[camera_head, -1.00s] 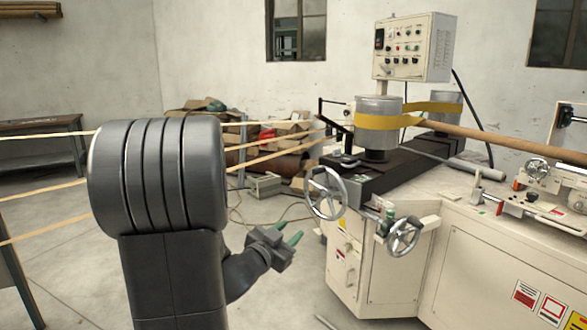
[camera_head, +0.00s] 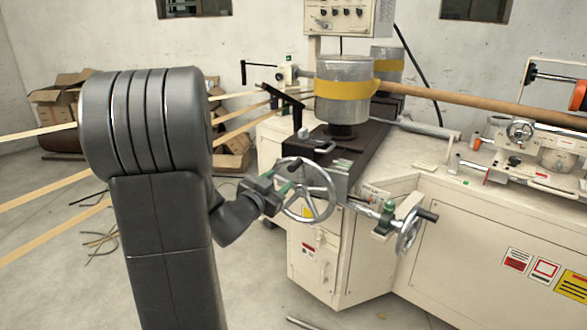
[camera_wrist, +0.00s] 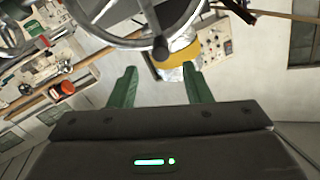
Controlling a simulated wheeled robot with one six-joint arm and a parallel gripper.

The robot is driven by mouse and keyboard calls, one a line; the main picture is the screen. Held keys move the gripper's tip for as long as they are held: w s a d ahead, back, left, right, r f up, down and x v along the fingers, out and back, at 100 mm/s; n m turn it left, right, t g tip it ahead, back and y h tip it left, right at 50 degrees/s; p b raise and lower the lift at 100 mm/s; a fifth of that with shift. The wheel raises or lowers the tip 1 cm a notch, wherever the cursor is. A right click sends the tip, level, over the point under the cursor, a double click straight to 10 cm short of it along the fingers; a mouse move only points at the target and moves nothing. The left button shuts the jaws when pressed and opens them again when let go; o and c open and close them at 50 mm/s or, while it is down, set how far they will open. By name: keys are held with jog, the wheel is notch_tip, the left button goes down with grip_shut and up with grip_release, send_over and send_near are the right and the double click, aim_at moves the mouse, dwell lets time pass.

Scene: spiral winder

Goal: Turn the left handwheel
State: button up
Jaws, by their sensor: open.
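The left handwheel (camera_head: 307,191) is a silver spoked wheel on the front of the cream machine. My gripper (camera_head: 287,176) is at its left rim in the head view, with its green fingers overlapping the rim. In the wrist view, the wheel (camera_wrist: 118,42) fills the top, and its dark handle knob (camera_wrist: 160,48) lies just beyond and between the two fingertips. My gripper (camera_wrist: 160,70) is open with nothing between its fingers. Whether a finger touches the wheel cannot be told.
A second handwheel (camera_head: 408,232) with a black handle stands to the right. The machine's cream cabinet (camera_head: 470,255) spans the right side. Wooden strips (camera_head: 45,190) run across the left. Cardboard boxes (camera_head: 57,105) lie by the back wall. The floor left of the machine is mostly clear.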

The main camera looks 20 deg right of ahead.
aim_at(290, 170)
jog(key=x, duration=0.9)
jog(key=shift+w+d, duration=0.25)
jog(key=shift+d, duration=0.1)
jog(key=shift+c, duration=0.4)
grip_shut()
